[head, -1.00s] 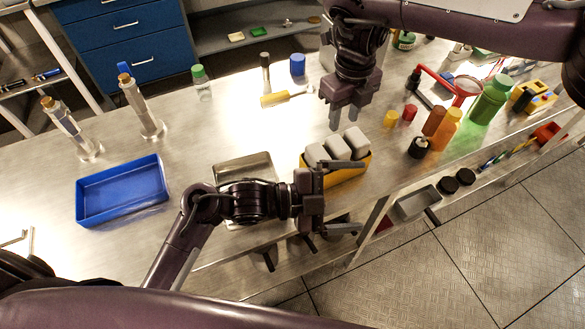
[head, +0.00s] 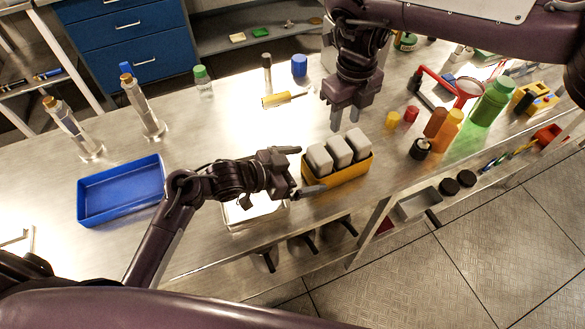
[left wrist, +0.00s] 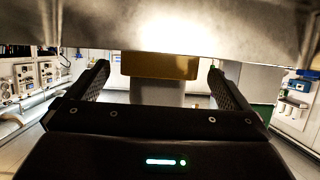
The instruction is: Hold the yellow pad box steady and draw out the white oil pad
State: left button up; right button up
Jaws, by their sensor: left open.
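The yellow pad box (head: 340,178) stands near the front edge of the table. Three pale grey-white pads (head: 340,152) stand upright in it, side by side, their tops above the rim. I cannot tell which is the named oil pad. My left gripper (head: 308,170) is open at the box's left end, its fingers pointing toward it. In the left wrist view, the yellow box (left wrist: 160,66) shows between the open fingers (left wrist: 160,85), with a pale pad (left wrist: 157,92) against it; contact is unclear. My right gripper (head: 349,120) hangs above and behind the box, fingers down, apart and empty.
A shiny metal tray (head: 240,216) lies partly under my left arm. A blue tray (head: 122,190) is at left. A yellow-handled tool (head: 277,99) lies behind; small yellow and red caps (head: 392,119) and bottles (head: 443,128) stand right of the box.

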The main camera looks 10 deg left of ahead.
aim_at(337, 159)
pick_arm(q)
jog(key=shift+x, duration=2.2)
